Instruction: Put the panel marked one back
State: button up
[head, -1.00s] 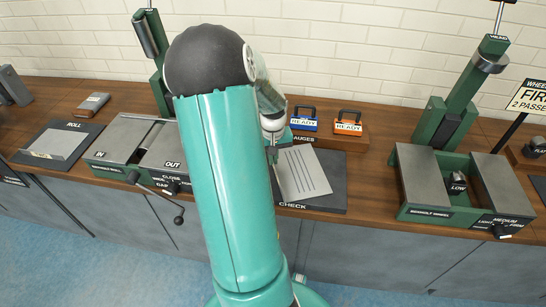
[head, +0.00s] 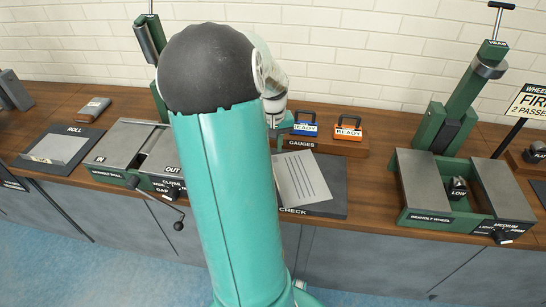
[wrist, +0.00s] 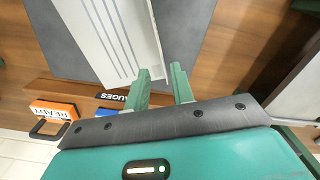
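A pale grey panel with several dark parallel lines (head: 303,180) lies skewed on the dark check mat (head: 335,187) in the head view. No mark "one" is readable on it. In the wrist view the panel (wrist: 100,35) fills the upper middle, with its white side edge running down towards my fingers. My gripper (wrist: 161,72) shows two green fingers with a gap between them, close to that edge. I see no clear grip on the panel. In the head view my arm hides the fingers.
Blue (head: 305,129) and orange (head: 347,132) gauges stand on a wooden block behind the mat. A green roller machine with a crank (head: 125,145) is left, and a green press (head: 465,190) is right. Bare wooden bench (head: 375,175) lies between mat and press.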

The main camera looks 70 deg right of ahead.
notch_tip(320, 180, up, 4)
jog(key=shift+r, duration=0.1)
jog(key=w+a+r+n+t, duration=0.1)
jog(key=w+a+r+n, duration=0.25)
jog(key=w+a, duration=0.55)
jog(key=w+a+r+n+t, duration=0.2)
jog(key=w+a+r, duration=0.3)
jog(key=a, duration=0.8)
jog(key=s+a+r+n+t, duration=0.1)
jog(key=s+a+n, duration=0.1)
jog(key=a, duration=0.9)
jog(key=s+a+r+n+t, duration=0.1)
jog(key=s+a+r+n, duration=0.1)
jog(key=a, duration=1)
jog(key=shift+a+n+t, duration=0.3)
jog(key=shift+n, duration=0.45)
jog(key=shift+s, duration=0.1)
